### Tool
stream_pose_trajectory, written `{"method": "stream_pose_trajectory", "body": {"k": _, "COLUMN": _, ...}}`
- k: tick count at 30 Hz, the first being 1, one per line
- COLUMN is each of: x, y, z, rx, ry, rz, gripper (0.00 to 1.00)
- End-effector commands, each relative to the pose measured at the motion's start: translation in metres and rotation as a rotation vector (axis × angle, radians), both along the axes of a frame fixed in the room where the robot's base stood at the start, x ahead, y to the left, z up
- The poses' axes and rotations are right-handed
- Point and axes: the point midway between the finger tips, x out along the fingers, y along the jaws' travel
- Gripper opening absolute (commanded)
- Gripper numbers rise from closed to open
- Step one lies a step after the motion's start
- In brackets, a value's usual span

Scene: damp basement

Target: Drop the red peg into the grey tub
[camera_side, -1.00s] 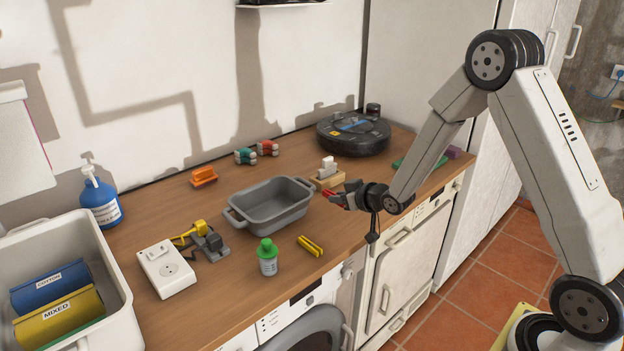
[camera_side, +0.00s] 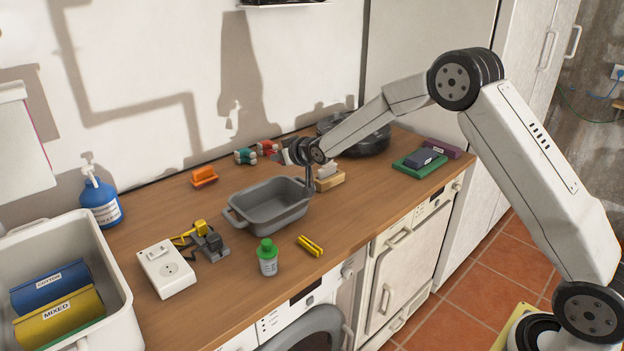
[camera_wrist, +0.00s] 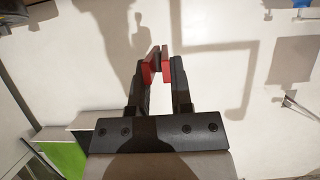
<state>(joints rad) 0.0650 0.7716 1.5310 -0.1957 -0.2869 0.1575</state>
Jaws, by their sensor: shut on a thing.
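The red peg (camera_wrist: 155,60) sits between the fingertips of my gripper (camera_wrist: 157,72) in the wrist view, and the jaws are shut on it. In the side view my gripper (camera_side: 291,152) is raised above the back right of the grey tub (camera_side: 275,216), pointing toward the wall. The tub is an open oblong basin with a handle at each end, on the wooden counter, and looks empty. It is not seen in the wrist view.
A teal item (camera_side: 245,156) and an orange item (camera_side: 204,176) lie behind the tub. A green-capped bottle (camera_side: 267,258), a yellow peg (camera_side: 310,246) and a white socket box (camera_side: 167,270) stand in front. A robot vacuum (camera_side: 372,142) is at the back right.

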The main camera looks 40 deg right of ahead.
Motion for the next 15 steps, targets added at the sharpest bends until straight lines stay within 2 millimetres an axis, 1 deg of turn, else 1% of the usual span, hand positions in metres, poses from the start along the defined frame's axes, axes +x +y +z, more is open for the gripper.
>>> {"method": "stream_pose_trajectory", "body": {"k": 3, "x": 0.0059, "y": 0.0050, "z": 0.0041, "rx": 0.003, "ry": 0.001, "rz": 0.002, "gripper": 0.00}}
{"method": "stream_pose_trajectory", "body": {"k": 8, "x": 0.0076, "y": 0.0063, "z": 0.0055, "rx": 0.004, "ry": 0.001, "rz": 0.001, "gripper": 0.00}}
{"method": "stream_pose_trajectory", "body": {"k": 15, "x": 0.0073, "y": 0.0060, "z": 0.0012, "rx": 0.004, "ry": 0.002, "rz": 0.001, "gripper": 0.00}}
